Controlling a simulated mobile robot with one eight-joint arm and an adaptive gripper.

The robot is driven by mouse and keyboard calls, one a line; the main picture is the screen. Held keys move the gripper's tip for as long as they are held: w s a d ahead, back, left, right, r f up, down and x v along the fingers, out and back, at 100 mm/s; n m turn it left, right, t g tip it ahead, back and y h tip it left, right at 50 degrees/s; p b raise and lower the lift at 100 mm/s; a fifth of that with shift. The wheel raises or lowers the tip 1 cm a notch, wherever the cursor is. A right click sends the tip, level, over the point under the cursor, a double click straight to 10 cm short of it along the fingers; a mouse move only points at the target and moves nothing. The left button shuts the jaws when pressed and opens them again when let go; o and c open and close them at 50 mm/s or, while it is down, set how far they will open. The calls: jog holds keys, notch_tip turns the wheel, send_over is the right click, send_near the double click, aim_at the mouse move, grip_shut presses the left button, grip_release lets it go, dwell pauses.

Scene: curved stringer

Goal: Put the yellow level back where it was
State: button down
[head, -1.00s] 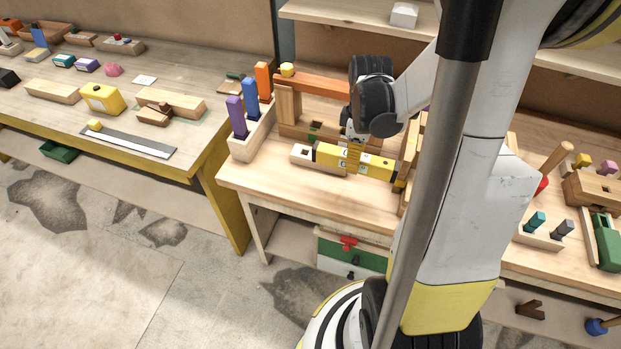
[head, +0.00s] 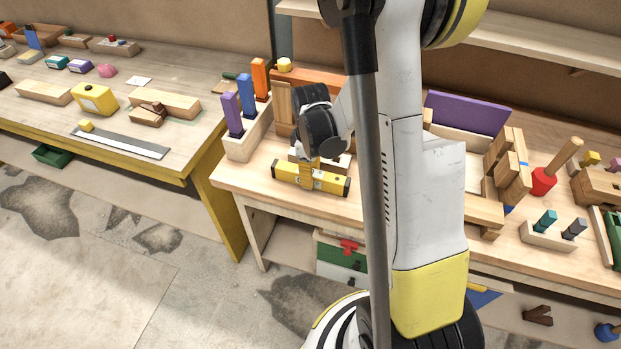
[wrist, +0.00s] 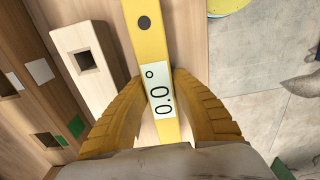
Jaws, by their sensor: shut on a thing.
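The yellow level (head: 334,183) is a long yellow bar with dark ends and a pale label. It is over the front left part of the right workbench (head: 240,187) in the head view. My gripper (head: 309,174) is shut on it near its middle. In the wrist view the two yellow fingers of my gripper (wrist: 162,110) press on both sides of the level (wrist: 148,45), beside its white label reading 0.0. I cannot tell whether the level touches the bench top.
A pale wooden block with a square hole (wrist: 85,65) lies close beside the level in the wrist view. A rack (head: 240,146) with purple, blue and orange pegs stands to the left. Bare bench edge and floor lie in front.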

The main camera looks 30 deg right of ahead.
jog(key=shift+r, duration=0.1)
jog(key=c, duration=1.2)
grip_release()
jog(key=shift+f, duration=0.2)
notch_tip(320, 180, up, 12)
jog(key=p, duration=0.4)
jog(key=s+a+r+m+t, duration=0.7)
jog(key=s+a+r, duration=0.4)
jog(key=a+r, duration=0.2)
jog(key=shift+a+r+m, duration=0.25)
jog(key=shift+r+m, duration=0.05)
jog(key=shift+r, duration=0.15)
